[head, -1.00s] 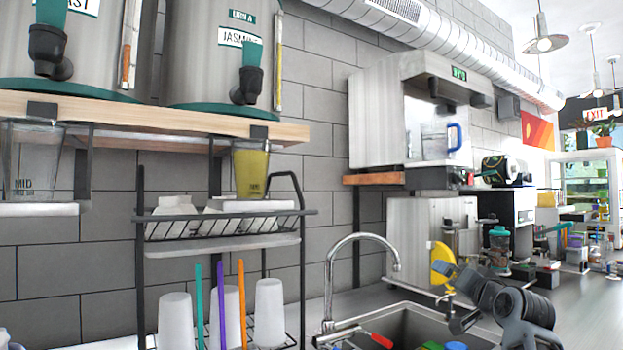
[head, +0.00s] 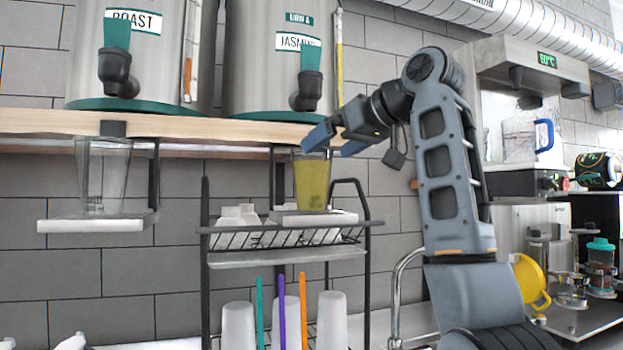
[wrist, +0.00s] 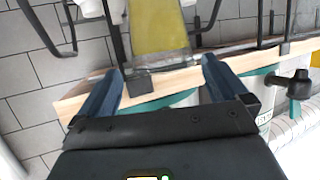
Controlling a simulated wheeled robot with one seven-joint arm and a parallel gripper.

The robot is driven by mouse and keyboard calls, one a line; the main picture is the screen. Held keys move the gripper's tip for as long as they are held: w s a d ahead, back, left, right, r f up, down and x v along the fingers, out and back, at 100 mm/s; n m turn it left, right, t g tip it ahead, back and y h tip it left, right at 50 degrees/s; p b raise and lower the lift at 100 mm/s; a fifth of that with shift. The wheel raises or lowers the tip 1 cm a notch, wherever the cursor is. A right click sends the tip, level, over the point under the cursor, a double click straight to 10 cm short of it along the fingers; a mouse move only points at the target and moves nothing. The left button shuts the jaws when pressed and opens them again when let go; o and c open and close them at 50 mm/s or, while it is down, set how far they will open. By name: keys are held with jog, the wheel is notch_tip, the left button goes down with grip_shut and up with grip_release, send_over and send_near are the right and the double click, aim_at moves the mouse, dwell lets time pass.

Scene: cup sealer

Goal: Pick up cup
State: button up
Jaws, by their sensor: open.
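A clear cup of yellow-green liquid (head: 312,184) stands upright on a small white ledge (head: 338,218) below the jasmine urn's tap. My gripper (head: 332,145) has its blue fingers spread at the height of the cup's rim, just beside it in the head view. In the wrist view the cup (wrist: 160,28) lies ahead, between the lines of the two open fingers (wrist: 163,68). The fingers are not closed on it. An empty clear cup (head: 102,178) stands on another white ledge to the left.
A wooden shelf (head: 190,125) with two steel urns runs just above the cups. A black wire rack (head: 290,238) with white containers stands close around the filled cup's ledge. White upturned cups and coloured straws are below. A faucet (head: 398,295) is at the right.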

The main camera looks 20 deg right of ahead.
aim_at(312, 156)
jog(key=p+x, duration=0.1)
jog(key=x, duration=0.1)
jog(key=p+x, duration=0.1)
jog(key=x, duration=0.2)
jog(key=shift+w+a+r, duration=0.15)
jog(key=shift+a+r, duration=0.05)
jog(key=shift+w+a+f, duration=0.15)
jog(key=shift+w+f, duration=0.15)
jog(key=shift+w, duration=0.15)
jog(key=shift+c, duration=0.5)
jog(key=c, duration=0.9)
jog(key=shift+c, duration=0.2)
jog(key=shift+r, duration=0.15)
